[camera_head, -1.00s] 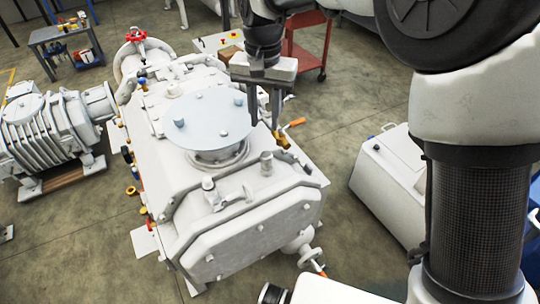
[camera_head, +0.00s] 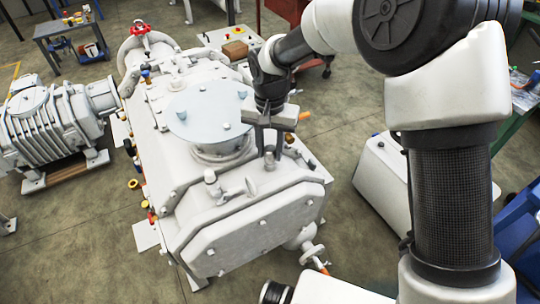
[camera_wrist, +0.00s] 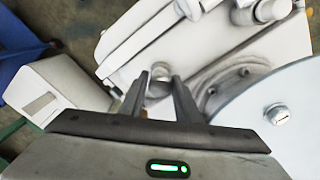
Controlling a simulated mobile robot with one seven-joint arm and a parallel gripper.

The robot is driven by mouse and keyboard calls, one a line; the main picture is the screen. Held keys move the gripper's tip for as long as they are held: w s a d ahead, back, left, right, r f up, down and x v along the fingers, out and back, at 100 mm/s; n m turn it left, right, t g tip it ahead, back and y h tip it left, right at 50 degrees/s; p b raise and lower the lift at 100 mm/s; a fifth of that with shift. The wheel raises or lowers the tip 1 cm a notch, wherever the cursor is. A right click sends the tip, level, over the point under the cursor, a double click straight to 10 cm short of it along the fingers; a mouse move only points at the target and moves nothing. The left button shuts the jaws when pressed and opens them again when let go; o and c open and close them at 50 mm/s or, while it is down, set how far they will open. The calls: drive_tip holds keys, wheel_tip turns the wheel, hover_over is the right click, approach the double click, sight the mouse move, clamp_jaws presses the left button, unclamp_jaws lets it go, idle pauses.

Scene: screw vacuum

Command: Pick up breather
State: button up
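The breather (camera_head: 269,164) is a small grey-white capped cylinder standing upright on top of the big white vacuum pump (camera_head: 245,235), to the right of the round pale-blue cover plate. My gripper (camera_head: 268,152) points down over it, with fingers spread. In the wrist view the breather (camera_wrist: 158,86) shows between the two dark fingertips (camera_wrist: 160,76), with no clear grip on it. The fingers partly hide it in the head view, and I cannot tell the exact height of the tips relative to its cap.
The pale-blue cover plate (camera_head: 205,108) with raised bolts lies close to the left of my gripper. An orange-handled valve (camera_head: 303,116) is just behind right. A white box-shaped unit (camera_head: 385,180) stands on the floor to the right. Pipes and fittings crowd the pump top.

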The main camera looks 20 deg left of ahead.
clamp_jaws()
drive_tip(key=shift+r, duration=0.15)
